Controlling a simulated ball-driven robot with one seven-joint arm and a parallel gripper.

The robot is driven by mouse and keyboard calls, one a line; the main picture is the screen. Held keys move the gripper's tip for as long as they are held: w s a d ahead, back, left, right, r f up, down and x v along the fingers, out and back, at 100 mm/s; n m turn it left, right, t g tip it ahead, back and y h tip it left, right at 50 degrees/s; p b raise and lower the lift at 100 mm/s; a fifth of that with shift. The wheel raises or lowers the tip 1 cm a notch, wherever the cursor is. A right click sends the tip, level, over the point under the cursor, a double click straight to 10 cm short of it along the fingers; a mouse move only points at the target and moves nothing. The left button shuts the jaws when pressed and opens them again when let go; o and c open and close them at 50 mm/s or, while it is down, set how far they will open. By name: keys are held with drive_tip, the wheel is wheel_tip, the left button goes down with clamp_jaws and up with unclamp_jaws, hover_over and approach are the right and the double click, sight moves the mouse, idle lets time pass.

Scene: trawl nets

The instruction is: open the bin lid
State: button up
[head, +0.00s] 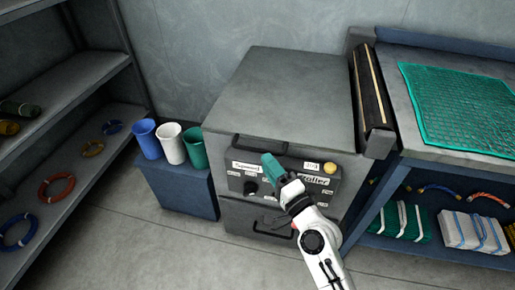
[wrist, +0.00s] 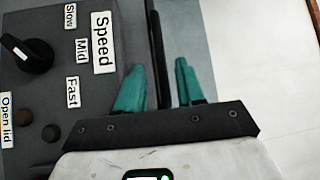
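The bin is a grey cabinet with a flat grey lid (head: 295,95), which is shut in the head view. A dark bar handle (head: 245,143) runs along the lid's front edge, above a control panel (head: 236,183). My gripper (head: 272,166) is in front of the panel's upper part and hides some of it. In the wrist view my gripper (wrist: 160,68) has its teal fingers apart, with the dark bar (wrist: 155,40) showing between them; contact cannot be told. An "Open lid" label (wrist: 6,120) shows at left, near small dark round buttons (wrist: 50,133).
The panel has a black knob (wrist: 28,52), a Speed label (wrist: 102,42) and a yellow button (head: 330,168). A blue stand (head: 180,190) with three cups is at left. A workbench (head: 440,152) with green netting is at right. Floor at front left is clear.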

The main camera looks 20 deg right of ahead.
sight(258, 150)
drive_tip(key=x, duration=0.6)
drive_tip(key=shift+w+p, duration=0.2)
drive_tip(key=shift+p, duration=0.2)
drive_tip(key=shift+c, duration=0.5)
clamp_jaws()
